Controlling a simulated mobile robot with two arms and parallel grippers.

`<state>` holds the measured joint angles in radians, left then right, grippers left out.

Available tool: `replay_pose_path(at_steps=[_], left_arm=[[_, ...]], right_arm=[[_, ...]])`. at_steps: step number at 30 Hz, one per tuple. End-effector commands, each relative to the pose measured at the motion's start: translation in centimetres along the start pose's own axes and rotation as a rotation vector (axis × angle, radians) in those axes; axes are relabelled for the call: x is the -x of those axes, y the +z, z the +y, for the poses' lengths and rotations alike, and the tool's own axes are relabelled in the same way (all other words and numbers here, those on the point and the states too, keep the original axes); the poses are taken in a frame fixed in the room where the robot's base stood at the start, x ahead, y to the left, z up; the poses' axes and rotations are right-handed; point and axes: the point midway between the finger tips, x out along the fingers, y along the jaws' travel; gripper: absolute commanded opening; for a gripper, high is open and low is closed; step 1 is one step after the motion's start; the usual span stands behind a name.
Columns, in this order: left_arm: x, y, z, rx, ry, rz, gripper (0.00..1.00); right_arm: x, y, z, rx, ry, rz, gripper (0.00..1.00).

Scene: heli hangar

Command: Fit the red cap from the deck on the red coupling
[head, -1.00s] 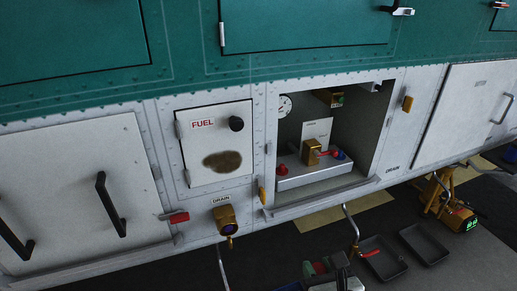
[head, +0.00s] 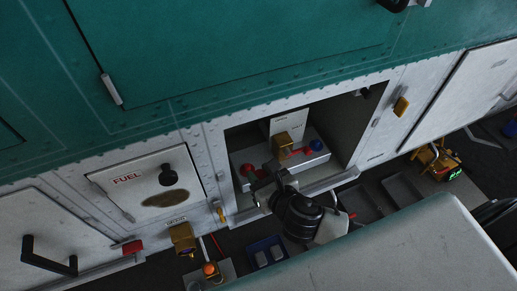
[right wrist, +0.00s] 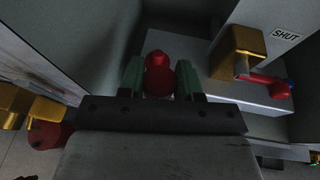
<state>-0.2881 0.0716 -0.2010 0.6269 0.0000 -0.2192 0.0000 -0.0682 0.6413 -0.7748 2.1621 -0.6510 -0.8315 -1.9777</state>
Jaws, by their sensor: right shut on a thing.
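The red coupling (head: 248,170) sits at the left end of a light grey box in the open bay. In the right wrist view a red rounded top (right wrist: 158,57) shows just beyond my fingers, likely this coupling. My right gripper (head: 266,184) is at the bay's front, close to the coupling. Its green fingers (right wrist: 160,82) are shut on a red rounded piece, the red cap (right wrist: 159,80). The cap overlaps the coupling in that view, and I cannot tell whether they touch. In the head view the gripper hides the cap. My left gripper is not in view.
A brass block (head: 290,142) with a red lever stands right of the coupling, with a blue knob (head: 317,146) beyond. The bay's walls and front sill (head: 335,180) are close. Below lie dark trays (head: 403,188) and a blue bin (head: 267,252).

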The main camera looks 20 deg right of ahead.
Motion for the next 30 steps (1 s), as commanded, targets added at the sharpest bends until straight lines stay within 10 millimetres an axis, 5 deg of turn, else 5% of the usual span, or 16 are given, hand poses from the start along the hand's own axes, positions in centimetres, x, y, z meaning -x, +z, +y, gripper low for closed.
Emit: replay_pose_path(at_steps=[1,7,13,23,30], left_arm=[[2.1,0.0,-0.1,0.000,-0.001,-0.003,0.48],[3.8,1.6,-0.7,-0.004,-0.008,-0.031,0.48],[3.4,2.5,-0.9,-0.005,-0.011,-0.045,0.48],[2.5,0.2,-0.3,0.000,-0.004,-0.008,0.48],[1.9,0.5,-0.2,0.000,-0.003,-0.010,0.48]], right_arm=[[0.3,1.4,0.1,0.012,0.011,0.002,0.12],[0.0,1.3,0.4,0.028,0.040,0.010,0.12],[-0.8,1.1,0.3,0.028,0.043,0.011,0.12],[-3.2,1.7,0.0,0.029,0.043,0.010,0.12],[-5.0,2.2,-0.3,0.028,0.043,0.009,0.12]])
